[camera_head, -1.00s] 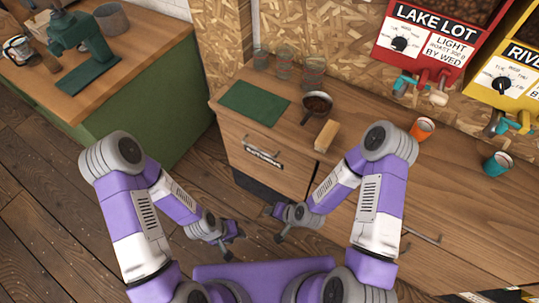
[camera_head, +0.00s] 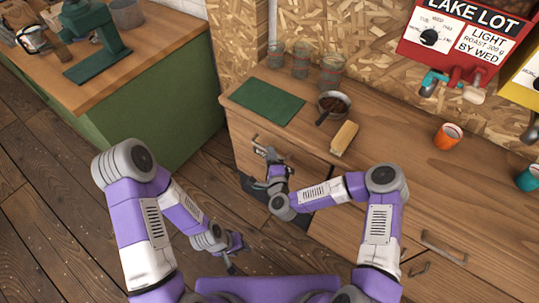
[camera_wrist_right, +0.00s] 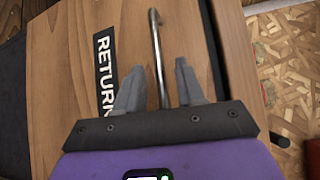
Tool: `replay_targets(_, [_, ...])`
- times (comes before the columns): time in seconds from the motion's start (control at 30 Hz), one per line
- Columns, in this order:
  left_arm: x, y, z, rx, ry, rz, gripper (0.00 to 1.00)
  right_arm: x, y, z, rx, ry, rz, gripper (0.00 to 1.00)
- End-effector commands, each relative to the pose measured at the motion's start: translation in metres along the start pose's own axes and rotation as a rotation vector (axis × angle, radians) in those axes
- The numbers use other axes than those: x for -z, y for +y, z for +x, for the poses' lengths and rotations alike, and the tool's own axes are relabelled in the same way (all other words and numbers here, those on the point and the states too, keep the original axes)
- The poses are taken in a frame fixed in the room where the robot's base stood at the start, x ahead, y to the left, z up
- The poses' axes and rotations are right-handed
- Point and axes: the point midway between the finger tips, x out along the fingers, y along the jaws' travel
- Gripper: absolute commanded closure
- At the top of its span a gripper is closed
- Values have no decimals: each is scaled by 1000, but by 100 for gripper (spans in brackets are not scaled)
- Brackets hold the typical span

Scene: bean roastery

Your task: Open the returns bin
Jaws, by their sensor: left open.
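The returns bin is a wooden front (camera_head: 300,160) at the left end of the counter. In the right wrist view it shows a black label (camera_wrist_right: 105,75) reading "RETURN", its end hidden by my gripper, and a metal bar handle (camera_wrist_right: 155,40). The front looks flush with the cabinet. My right gripper (camera_head: 272,165) is at the handle; in its wrist view (camera_wrist_right: 160,68) the fingers are apart, one on each side of the bar. I cannot tell whether they touch it. My left gripper (camera_head: 234,256) is open and empty, low over the floor, away from the bin.
On the counter above are a green mat (camera_head: 266,102), a pan of dark beans (camera_head: 333,103), a wooden block (camera_head: 344,138), glasses (camera_head: 301,62) and an orange cup (camera_head: 447,136). A green cabinet (camera_head: 150,100) stands at the left. Floor (camera_head: 60,200) between is clear.

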Motion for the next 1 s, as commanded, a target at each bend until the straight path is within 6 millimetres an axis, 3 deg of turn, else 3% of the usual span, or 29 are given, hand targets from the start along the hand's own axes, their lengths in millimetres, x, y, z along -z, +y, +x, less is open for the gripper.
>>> replay_targets(0.2, [0, -2, 4, 0, 0, 0, 57, -1, 1, 17, -1, -1, 0, 62])
replay_targets(0.47, [0, -1, 4, 0, 0, 0, 57, -1, 0, 18, -2, -2, -1, 62])
replay_targets(0.73, [0, -1, 4, 0, 0, 0, 57, -1, 0, 18, -2, -2, -1, 100])
replay_targets(1.0, [0, -1, 4, 0, 0, 0, 57, -1, 0, 18, -2, -2, -1, 100])
